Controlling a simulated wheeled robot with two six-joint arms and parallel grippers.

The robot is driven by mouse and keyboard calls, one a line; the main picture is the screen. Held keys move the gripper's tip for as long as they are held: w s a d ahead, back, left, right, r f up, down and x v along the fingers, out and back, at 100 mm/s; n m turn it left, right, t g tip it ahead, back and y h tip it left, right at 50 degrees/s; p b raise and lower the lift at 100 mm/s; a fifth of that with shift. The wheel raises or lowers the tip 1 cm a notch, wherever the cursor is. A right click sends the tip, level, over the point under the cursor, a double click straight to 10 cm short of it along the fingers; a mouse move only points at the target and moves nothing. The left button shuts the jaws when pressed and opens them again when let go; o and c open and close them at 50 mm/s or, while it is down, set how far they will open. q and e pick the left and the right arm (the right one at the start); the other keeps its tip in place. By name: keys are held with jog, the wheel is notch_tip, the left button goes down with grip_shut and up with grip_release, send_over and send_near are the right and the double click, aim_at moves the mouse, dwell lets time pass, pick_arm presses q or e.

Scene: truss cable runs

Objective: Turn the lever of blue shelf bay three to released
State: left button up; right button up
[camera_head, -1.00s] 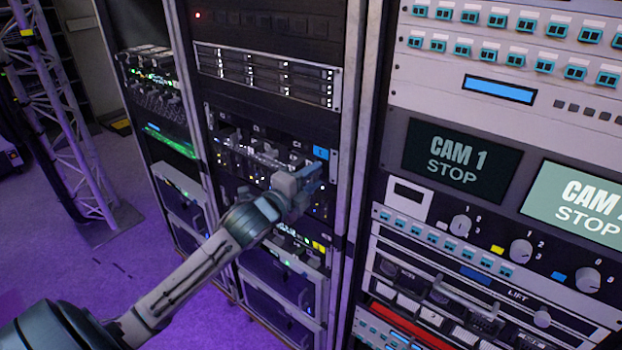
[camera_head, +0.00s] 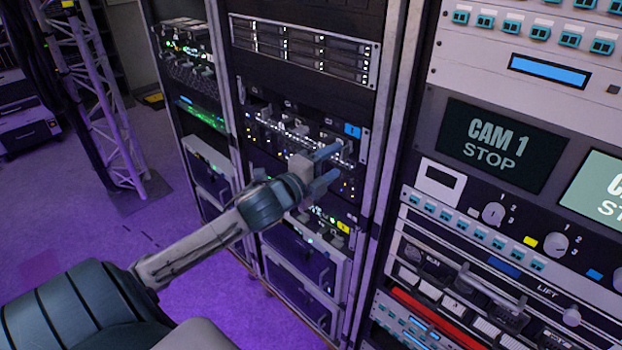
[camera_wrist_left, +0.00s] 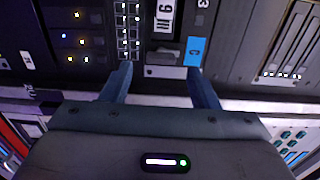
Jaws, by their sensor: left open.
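The shelf with a blue tag (camera_head: 352,130) is in the middle rack, with a row of small modules and lit dots. My left gripper (camera_head: 333,165) is open and empty in front of its right end. In the left wrist view the open fingers (camera_wrist_left: 159,75) point at the shelf front. A small grey bar (camera_wrist_left: 165,72), perhaps a lever, shows between the fingertips, below a white label (camera_wrist_left: 163,16). The blue tag (camera_wrist_left: 196,51) is just beyond the right fingertip. I cannot tell the lever's position or whether a finger touches it. My right gripper is not in view.
A yellow-tagged shelf (camera_head: 342,228) sits below the gripper. A rack upright (camera_head: 389,130) stands close to the right, then a control rack with a CAM 1 screen (camera_head: 495,143). A truss tower (camera_head: 100,110) stands left, with open floor (camera_head: 100,235) before it.

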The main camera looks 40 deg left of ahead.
pick_arm(q)
jog(key=s, duration=0.7)
jog(key=shift+a+p, duration=0.2)
jog(key=shift+p, duration=0.15)
jog(key=shift+s, duration=0.1)
dwell(0.4)
